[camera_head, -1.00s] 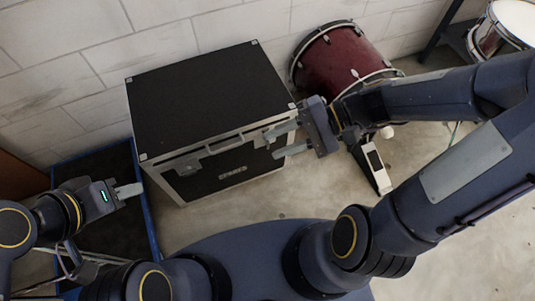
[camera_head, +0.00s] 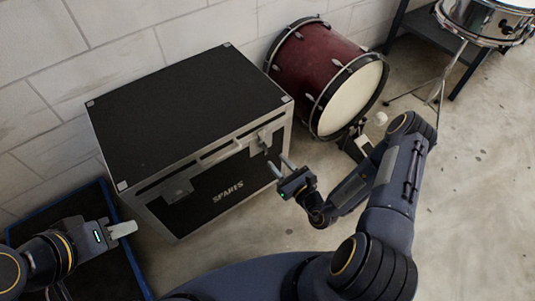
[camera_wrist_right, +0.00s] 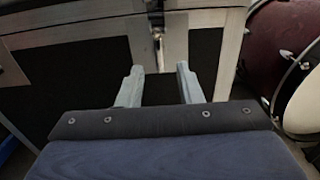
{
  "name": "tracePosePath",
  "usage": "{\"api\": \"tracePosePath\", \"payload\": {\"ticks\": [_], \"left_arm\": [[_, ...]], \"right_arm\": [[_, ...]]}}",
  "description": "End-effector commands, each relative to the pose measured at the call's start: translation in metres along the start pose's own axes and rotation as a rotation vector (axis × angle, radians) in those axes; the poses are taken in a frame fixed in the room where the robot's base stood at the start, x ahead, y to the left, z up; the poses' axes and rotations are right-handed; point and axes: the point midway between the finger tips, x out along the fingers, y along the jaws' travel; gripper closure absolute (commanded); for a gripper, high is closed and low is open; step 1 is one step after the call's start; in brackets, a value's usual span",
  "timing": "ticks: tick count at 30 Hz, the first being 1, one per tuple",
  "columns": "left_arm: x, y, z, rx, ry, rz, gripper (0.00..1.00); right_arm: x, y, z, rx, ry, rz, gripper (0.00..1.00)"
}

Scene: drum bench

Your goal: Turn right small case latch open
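A black case (camera_head: 190,120) with silver metal edges and the word SPARES on its front stands against the wall. Its right latch (camera_head: 265,139) is on the front face near the right corner, and its left latch (camera_head: 177,190) is near the left corner. My right gripper (camera_head: 278,166) is in front of the right latch, a little below it, with its fingers apart and nothing between them. In the right wrist view the two fingers (camera_wrist_right: 160,84) point at the case front, below the latch metal. My left gripper (camera_head: 124,229) is left of the case; its fingers look close together.
A dark red bass drum (camera_head: 317,70) lies on its side right of the case, with a pedal (camera_head: 359,143) at its front. A blue-edged tray or mat (camera_head: 30,222) is at the left. A snare drum (camera_head: 487,22) stands at the back right. Open floor (camera_head: 470,200) lies to the right.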

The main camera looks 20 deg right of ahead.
Motion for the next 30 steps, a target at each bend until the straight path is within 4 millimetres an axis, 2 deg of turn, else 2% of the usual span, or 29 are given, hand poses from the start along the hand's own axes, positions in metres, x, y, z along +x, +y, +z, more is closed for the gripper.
{"api": "tracePosePath", "payload": {"ticks": [6, 12, 22, 30], "left_arm": [[0.008, -0.004, 0.004, 0.0, 0.0, 0.0, 0.64], [0.011, -0.005, 0.006, 0.0, 0.0, 0.0, 0.64], [0.011, -0.005, 0.006, 0.0, 0.0, 0.0, 0.64], [0.011, -0.005, 0.006, 0.0, 0.0, 0.0, 0.64]], "right_arm": [[0.037, 0.001, 0.0, -0.001, -0.005, 0.005, 0.67], [0.059, 0.001, 0.001, -0.001, -0.005, 0.005, 0.67], [0.064, 0.001, 0.002, 0.0, -0.002, 0.004, 0.67], [0.064, 0.001, 0.002, 0.0, -0.002, 0.004, 1.0]]}}
